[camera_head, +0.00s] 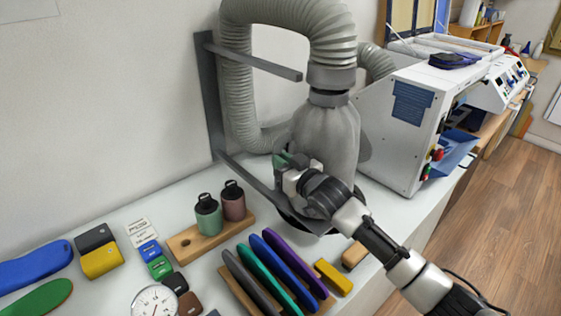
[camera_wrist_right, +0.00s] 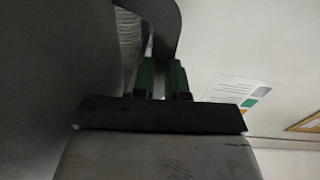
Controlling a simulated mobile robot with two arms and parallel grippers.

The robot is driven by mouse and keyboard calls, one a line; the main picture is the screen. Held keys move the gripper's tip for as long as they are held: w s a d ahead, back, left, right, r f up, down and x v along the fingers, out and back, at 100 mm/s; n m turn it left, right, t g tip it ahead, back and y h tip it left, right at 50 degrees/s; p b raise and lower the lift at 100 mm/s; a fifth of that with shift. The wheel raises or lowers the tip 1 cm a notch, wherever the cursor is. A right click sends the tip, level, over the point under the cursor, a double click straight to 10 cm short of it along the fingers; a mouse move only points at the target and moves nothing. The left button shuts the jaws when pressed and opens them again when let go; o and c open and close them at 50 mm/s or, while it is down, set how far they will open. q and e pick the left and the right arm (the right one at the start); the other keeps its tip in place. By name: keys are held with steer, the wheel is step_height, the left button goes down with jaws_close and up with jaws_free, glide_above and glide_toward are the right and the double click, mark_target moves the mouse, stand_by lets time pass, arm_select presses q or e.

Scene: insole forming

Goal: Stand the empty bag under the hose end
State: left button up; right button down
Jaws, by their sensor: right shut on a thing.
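The grey bag (camera_head: 338,137) stands upright below the hose end (camera_head: 330,97), its narrow top meeting the hose collar. Whether it is joined there I cannot tell. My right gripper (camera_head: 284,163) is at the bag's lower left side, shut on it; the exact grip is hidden. In the right wrist view the green fingertips (camera_wrist_right: 162,78) are close together by a dark curved strip, with a large grey surface filling the left. My arm covers part of the bag's bottom, which is over a dark round base (camera_head: 299,219). My left gripper is not in view.
The ribbed hose (camera_head: 240,95) loops from a metal wall bracket (camera_head: 212,100). A white machine (camera_head: 399,125) stands close on the right. Two bottles on a wooden stand (camera_head: 187,243) and a rack of coloured insoles (camera_head: 272,270) occupy the front left of the table.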

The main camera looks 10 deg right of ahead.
steer(key=shift+s+d, duration=0.35)
steer(key=shift+d, duration=0.1)
steer(key=c, duration=1.5)
jaws_free()
steer(key=shift+w+a+f, duration=0.1)
steer(key=shift+w, duration=0.05)
steer(key=o, duration=0.3)
steer(key=shift+w+a, duration=0.15)
steer(key=shift+a, duration=0.1)
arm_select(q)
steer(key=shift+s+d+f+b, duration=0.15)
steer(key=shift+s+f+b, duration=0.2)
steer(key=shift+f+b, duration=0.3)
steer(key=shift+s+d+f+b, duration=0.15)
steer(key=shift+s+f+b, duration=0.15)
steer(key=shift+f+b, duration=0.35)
arm_select(e)
steer(key=shift+o, duration=0.2)
steer(key=v, duration=1.2)
steer(key=shift+d+r, duration=0.2)
steer(key=shift+r, duration=0.05)
